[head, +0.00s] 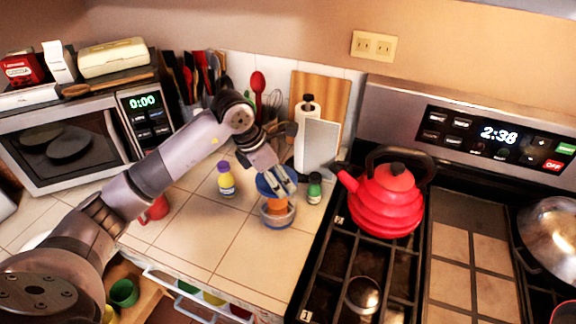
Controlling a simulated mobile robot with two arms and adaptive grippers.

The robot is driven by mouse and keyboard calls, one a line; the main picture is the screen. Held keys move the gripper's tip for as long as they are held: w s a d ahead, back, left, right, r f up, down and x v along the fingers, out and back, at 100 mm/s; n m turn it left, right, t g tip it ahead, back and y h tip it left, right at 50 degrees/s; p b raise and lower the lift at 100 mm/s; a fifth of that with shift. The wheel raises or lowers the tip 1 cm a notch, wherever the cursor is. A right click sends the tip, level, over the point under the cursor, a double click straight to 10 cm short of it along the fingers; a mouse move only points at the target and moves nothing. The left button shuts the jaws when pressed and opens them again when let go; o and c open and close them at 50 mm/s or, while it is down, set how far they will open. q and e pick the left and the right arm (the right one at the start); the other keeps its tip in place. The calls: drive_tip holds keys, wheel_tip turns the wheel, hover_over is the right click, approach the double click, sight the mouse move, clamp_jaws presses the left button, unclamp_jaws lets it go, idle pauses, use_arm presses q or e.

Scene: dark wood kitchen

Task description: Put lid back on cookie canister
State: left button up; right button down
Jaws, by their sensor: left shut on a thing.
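The cookie canister (277,218) stands upright on the tiled counter, left of the stove. It is a small round container with a blue-grey rim, and orange-brown contents show at its top. My left gripper (282,186) is just above it, pointing down. It is shut on the blue lid (264,187), which looks tilted and sits over the canister, partly hidden by the fingers. I cannot tell whether the lid touches the canister or its contents. My right gripper is not in view.
A yellow bottle with a purple cap (226,183) stands left of the canister; a green-capped jar (314,187) stands close on its right. A paper towel roll (306,130) is behind. A red kettle (385,200) sits on the stove. The front counter tiles are clear.

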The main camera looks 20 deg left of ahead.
use_arm(q)
drive_tip(key=shift+f+b, duration=0.8)
drive_tip(key=shift+f, duration=0.55)
drive_tip(key=shift+f+b, duration=1.4)
drive_tip(key=shift+f, duration=0.45)
drive_tip(key=shift+b, duration=0.35)
drive_tip(key=shift+f+b, duration=0.15)
drive_tip(key=shift+b, duration=0.4)
idle(0.4)
drive_tip(key=o, duration=1.2)
drive_tip(key=shift+o, duration=0.5)
